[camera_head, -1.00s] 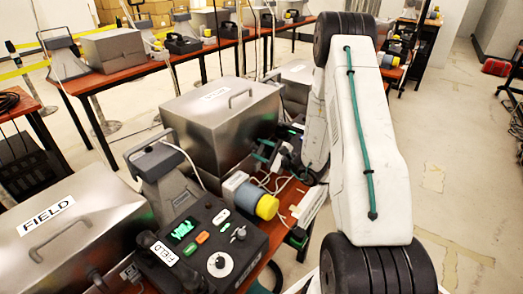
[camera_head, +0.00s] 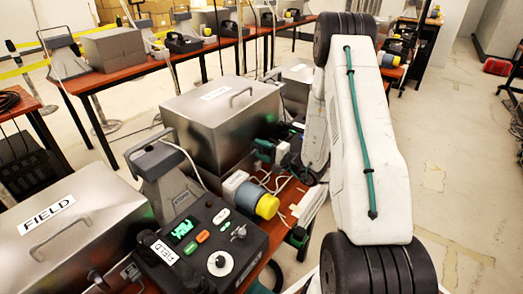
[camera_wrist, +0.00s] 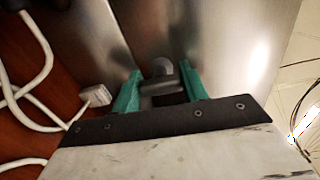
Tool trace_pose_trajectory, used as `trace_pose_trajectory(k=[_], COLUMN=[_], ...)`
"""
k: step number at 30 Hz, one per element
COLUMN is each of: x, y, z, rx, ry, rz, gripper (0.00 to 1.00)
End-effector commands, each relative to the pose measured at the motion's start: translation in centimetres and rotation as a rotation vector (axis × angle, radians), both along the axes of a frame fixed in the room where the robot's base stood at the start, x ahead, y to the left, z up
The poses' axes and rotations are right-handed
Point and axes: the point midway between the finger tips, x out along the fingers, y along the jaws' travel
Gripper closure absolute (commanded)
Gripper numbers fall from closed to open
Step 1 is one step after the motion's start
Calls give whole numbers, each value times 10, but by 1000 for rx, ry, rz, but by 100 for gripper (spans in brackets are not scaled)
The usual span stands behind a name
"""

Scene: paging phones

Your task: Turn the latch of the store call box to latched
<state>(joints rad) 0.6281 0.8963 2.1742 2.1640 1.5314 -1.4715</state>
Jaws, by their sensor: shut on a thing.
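The store call box (camera_head: 215,118) is a brushed-metal box with a handle and a white label on its lid, in the middle of the head view. Its metal side (camera_wrist: 215,40) fills much of the wrist view. The latch (camera_wrist: 161,88), a small dark grey piece with a rounded knob, sits by a seam in the metal. My gripper (camera_wrist: 160,76) has its green fingers on either side of the latch, shut on it. In the head view, my gripper (camera_head: 268,150) is at the box's right side, and the latch is hidden there.
A second metal box marked FIELD (camera_head: 75,225) and a black phone console (camera_head: 205,240) stand nearer. A yellow-capped cylinder (camera_head: 267,206) is close below my gripper. A white cable (camera_wrist: 38,70) with a plug lies left in the wrist view. Open floor lies right.

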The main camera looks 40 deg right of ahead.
Motion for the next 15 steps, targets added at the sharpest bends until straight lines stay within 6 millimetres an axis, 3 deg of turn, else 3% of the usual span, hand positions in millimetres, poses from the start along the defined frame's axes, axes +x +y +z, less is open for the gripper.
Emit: trace_pose_trajectory(k=[15], x=[-1], y=[0], z=[-1], rx=[-53], ry=[-17], rz=[0], gripper=[79])
